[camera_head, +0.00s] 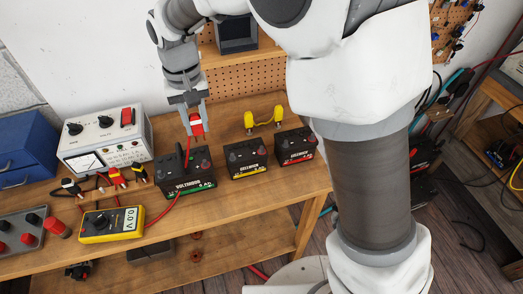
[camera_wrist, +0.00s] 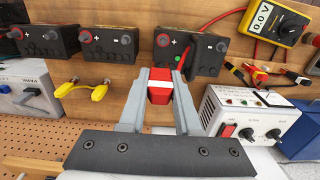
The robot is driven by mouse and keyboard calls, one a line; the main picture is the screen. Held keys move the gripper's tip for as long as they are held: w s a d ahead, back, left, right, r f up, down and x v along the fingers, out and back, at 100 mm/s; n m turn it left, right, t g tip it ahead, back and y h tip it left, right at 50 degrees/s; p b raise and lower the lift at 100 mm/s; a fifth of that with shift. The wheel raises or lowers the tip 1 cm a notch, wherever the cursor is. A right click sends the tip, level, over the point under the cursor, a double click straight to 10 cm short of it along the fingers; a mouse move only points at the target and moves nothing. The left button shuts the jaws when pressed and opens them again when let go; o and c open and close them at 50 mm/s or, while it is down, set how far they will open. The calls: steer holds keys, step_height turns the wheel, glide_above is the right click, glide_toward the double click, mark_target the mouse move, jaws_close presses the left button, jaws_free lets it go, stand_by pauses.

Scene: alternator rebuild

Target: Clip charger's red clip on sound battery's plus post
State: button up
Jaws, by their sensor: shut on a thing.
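My gripper (camera_head: 197,127) is shut on a red clip with a white band (camera_head: 196,124) and holds it above and behind the battery with the green stripe (camera_head: 187,184). In the wrist view the red clip (camera_wrist: 160,86) sits between the fingertips (camera_wrist: 160,80). That battery's red-ringed plus post (camera_wrist: 163,40) lies beyond the clip; the two look apart. Its minus post (camera_wrist: 222,46) is to the right. The label words are too small to tell which battery is sound. The white charger (camera_head: 104,140) stands left of the battery.
Batteries with a yellow stripe (camera_head: 246,158) and a red stripe (camera_head: 296,146) stand to the right, with a yellow-ended lead (camera_head: 263,121) behind. Other red and black clips (camera_head: 116,176) lie before the charger. A yellow meter (camera_head: 111,224) and its red lead are in front.

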steer(key=w+d, duration=0.3)
steer(key=d, duration=1.1)
steer(key=b, duration=0.3)
glide_above(262, 147)
step_height(262, 147, down, 4)
steer(key=shift+f, duration=0.15)
steer(key=shift+f+b, duration=0.45)
steer(key=shift+b, duration=0.05)
steer(key=shift+f, duration=0.1)
steer(key=shift+f+b, duration=0.8)
steer(key=shift+f, duration=0.35)
steer(key=o, duration=1)
steer(key=shift+r, duration=0.15)
